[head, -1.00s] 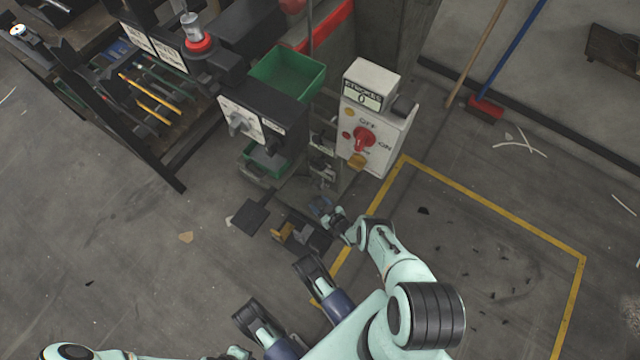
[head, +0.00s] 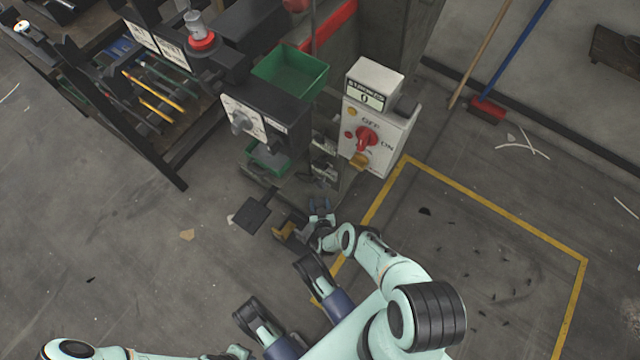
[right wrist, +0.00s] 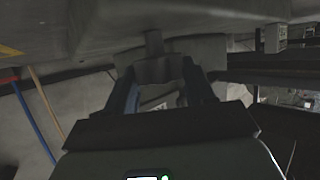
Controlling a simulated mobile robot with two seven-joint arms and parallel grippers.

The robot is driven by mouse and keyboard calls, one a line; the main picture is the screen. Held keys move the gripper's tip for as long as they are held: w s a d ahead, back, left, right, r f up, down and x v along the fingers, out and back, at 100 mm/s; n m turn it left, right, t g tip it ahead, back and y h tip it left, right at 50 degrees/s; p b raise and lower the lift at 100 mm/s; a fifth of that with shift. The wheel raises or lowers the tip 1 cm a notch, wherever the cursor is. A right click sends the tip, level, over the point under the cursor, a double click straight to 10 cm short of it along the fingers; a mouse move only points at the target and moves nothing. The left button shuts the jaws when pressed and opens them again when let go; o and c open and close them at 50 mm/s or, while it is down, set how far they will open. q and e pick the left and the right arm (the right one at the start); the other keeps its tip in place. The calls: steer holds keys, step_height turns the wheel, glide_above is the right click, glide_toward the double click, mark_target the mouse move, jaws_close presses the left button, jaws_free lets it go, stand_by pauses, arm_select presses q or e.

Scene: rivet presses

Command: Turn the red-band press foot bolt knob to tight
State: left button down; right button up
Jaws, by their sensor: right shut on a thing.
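The press with the red band (head: 330,30) stands at the top middle of the head view. My right gripper (head: 321,207) is low at the press's foot, in front of its base. In the right wrist view, my right gripper (right wrist: 160,80) is shut on a grey lobed knob (right wrist: 156,70), with a short stem above it under a dark grey surface. In the head view the knob is too small and covered to make out.
A white control box (head: 375,125) with a red switch stands right of the press foot. A black foot pedal (head: 252,214) and a yellow part (head: 287,230) lie left of my right gripper. A green bin (head: 289,72) sits above. Floor inside the yellow line (head: 495,212) is mostly clear.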

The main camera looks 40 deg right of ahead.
stand_by(0.4)
steer(key=o, duration=1)
steer(key=shift+o, duration=0.2)
steer(key=shift+d, duration=0.1)
